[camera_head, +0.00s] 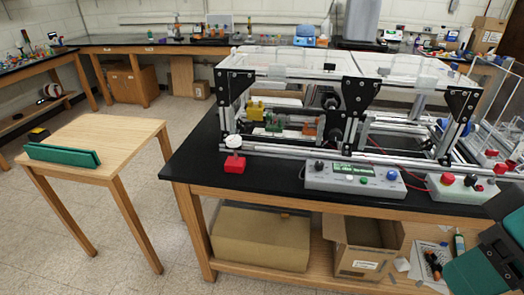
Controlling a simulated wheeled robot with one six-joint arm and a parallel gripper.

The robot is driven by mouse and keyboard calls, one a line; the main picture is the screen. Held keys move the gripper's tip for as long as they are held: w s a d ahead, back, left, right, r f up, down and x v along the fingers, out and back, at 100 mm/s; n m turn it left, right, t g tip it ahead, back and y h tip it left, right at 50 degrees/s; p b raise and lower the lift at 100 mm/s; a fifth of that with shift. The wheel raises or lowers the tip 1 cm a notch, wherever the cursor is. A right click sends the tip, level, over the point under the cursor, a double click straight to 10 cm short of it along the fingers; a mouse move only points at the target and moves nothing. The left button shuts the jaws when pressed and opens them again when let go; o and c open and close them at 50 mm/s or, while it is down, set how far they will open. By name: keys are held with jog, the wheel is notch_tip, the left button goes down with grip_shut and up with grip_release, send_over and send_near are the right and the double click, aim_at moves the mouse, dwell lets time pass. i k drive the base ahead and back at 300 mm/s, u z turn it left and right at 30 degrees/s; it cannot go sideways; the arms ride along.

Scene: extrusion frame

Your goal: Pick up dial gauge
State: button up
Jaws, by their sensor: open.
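The dial gauge (233,142) has a small white round face and stands upright on a red block-shaped base (235,165). It is on the black tabletop near the left front corner of the workbench (195,169), just in front of the metal extrusion frame (290,149). Nothing touches it from my side. Dark and green parts at the lower right edge look like my own arm, but no gripper fingers can be made out there.
A control box (354,180) with a screen and buttons sits right of the gauge, and a second box (458,190) farther right. A small wooden table (120,137) with a green object (62,155) stands at left. Floor between the tables is clear.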

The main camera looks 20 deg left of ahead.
aim_at(235, 165)
jog(key=z, duration=0.3)
jog(key=i, duration=1.85)
jog(key=u, duration=3.4)
